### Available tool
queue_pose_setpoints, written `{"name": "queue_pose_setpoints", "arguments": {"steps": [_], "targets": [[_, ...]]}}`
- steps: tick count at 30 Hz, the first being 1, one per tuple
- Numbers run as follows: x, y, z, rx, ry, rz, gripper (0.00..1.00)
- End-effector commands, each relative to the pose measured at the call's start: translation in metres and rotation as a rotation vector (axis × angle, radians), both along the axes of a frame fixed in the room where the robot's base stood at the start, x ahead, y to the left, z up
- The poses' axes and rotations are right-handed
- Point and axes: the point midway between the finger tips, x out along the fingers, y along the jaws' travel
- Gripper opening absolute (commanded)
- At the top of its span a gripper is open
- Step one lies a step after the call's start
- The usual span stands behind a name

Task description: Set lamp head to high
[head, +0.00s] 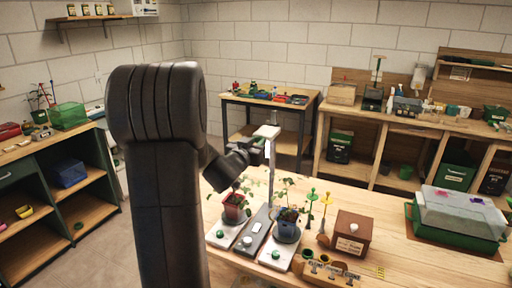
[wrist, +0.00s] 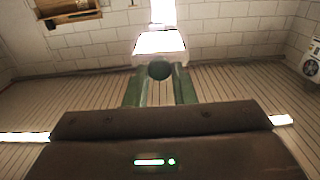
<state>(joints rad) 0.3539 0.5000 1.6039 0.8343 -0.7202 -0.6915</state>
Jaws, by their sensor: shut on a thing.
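The lamp head (head: 267,131) is a pale, flat panel high on a slim upright post (head: 271,178) above the potted seedlings. In the wrist view the lamp head (wrist: 160,43) is bright white, just beyond my fingertips. A dark round knob (wrist: 160,70) sits at its near edge. My gripper (head: 262,147) is beside and slightly below the lamp head. In the wrist view my gripper (wrist: 159,84) has its two green fingers on either side of the knob, shut on it. The exact finger contact is partly hidden.
A brown box (head: 351,234), yellow and green stakes (head: 326,211) and a clear-lidded green tray (head: 458,218) share the wooden bench. The bench is clear between box and tray.

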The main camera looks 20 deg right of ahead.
Motion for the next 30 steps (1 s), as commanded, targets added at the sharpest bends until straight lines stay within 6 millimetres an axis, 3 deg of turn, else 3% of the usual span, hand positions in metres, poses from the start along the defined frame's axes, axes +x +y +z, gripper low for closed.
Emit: {"name": "queue_pose_setpoints", "arguments": {"steps": [3, 14, 15, 18, 30], "targets": [[0.0001, -0.0002, 0.0128, -0.002, -0.002, 0.0, 0.0], [0.0005, -0.0003, 0.0156, -0.007, -0.006, 0.0, 0.0], [0.0005, -0.0003, 0.0158, -0.006, -0.007, 0.0, 0.29], [0.0003, -0.0003, 0.015, -0.005, -0.005, 0.0, 0.44], [-0.0055, 0.0072, 0.012, -0.002, -0.002, 0.001, 0.44]]}}
